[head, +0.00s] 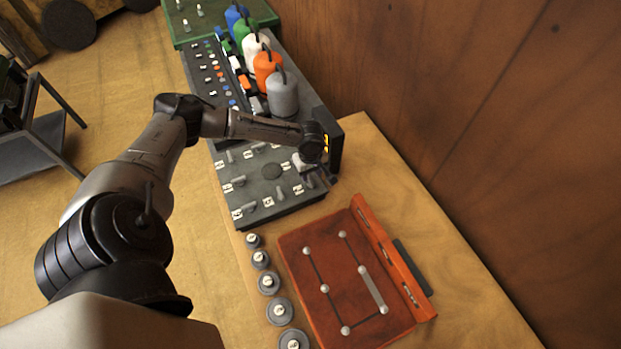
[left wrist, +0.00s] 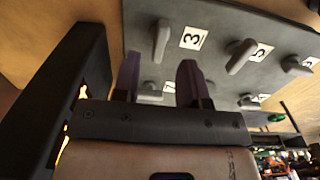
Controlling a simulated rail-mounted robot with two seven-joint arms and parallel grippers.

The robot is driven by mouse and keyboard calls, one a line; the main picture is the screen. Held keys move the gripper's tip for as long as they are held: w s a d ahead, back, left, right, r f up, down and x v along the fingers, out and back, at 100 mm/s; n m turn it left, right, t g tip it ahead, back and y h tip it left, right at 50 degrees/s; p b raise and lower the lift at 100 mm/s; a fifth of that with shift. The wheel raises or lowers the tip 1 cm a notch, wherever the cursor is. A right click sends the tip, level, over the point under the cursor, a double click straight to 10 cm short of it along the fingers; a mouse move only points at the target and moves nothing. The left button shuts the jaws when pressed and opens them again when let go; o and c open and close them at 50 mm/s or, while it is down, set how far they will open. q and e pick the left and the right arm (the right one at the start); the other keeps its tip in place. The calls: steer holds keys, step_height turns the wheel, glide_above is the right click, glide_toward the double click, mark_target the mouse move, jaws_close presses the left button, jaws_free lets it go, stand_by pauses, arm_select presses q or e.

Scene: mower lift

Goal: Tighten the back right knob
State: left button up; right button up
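My right gripper is not in view.
Coloured bottles (head: 266,66) stand in a row behind the panel. A red board (head: 325,300) with white-headed pegs and a row of numbered round weights (head: 269,283) lie in front. A wooden wall (head: 480,110) bounds the right; bare tabletop (head: 400,190) lies before it.

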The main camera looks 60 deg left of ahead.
mark_target(310, 180)
arm_select(q)
steer(key=shift+f, duration=2)
jaws_close()
